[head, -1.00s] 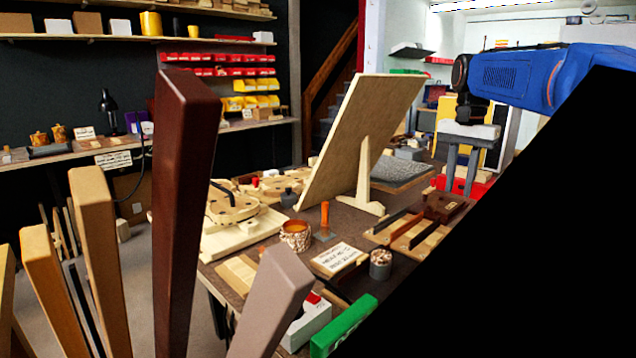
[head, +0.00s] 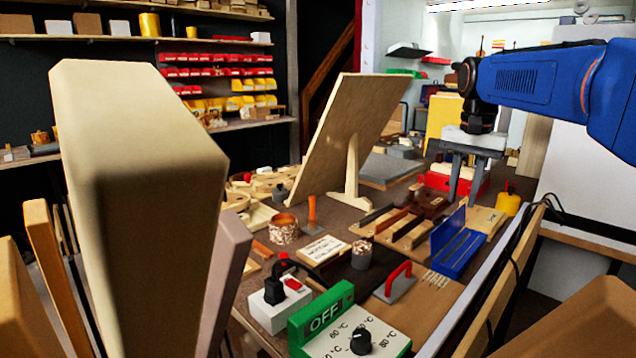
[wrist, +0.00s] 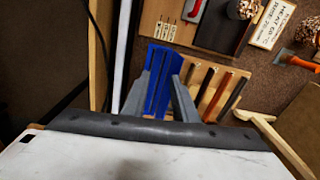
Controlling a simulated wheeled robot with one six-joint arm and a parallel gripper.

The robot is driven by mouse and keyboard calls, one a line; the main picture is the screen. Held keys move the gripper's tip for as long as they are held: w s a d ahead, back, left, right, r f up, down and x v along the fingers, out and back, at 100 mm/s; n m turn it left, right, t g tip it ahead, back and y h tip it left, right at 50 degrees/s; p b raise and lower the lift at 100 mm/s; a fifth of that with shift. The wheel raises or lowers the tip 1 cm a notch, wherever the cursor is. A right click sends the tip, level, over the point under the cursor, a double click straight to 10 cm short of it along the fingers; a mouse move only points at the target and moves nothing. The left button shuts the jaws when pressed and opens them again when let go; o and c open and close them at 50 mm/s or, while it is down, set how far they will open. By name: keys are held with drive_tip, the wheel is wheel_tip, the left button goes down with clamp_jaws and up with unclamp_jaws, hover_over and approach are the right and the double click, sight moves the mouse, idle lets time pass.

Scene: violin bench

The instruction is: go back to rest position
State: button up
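My gripper (head: 464,190) hangs from the blue arm at the right in the head view, above the far right part of the bench. Its two grey fingers point down and stand apart, with nothing seen between them. In the wrist view the gripper (wrist: 166,95) shows the same two fingers, apart, over a blue rack (wrist: 162,70) and a wooden holder with dark strips (wrist: 222,92). I cannot tell the exact height above them. No other object is named in the task.
On the bench (head: 345,225) stand a tilted wooden board (head: 330,140), a green control box (head: 325,318), a blue rack (head: 458,245) and a yellow weight-like item (head: 508,200). Large wooden pieces (head: 140,200) block the left foreground. Shelves with bins line the back.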

drive_tip(key=s+a+f+n+t, duration=0.2)
drive_tip(key=s+f+n, duration=0.2)
drive_tip(key=s+f, duration=0.6)
drive_tip(key=s+a+f+n+t, duration=0.2)
drive_tip(key=s+f+n, duration=0.2)
drive_tip(key=s+f, duration=0.7)
drive_tip(key=s, duration=0.8)
drive_tip(key=shift+a, duration=0.4)
drive_tip(key=shift+s+r, duration=0.1)
drive_tip(key=shift+c, duration=0.6)
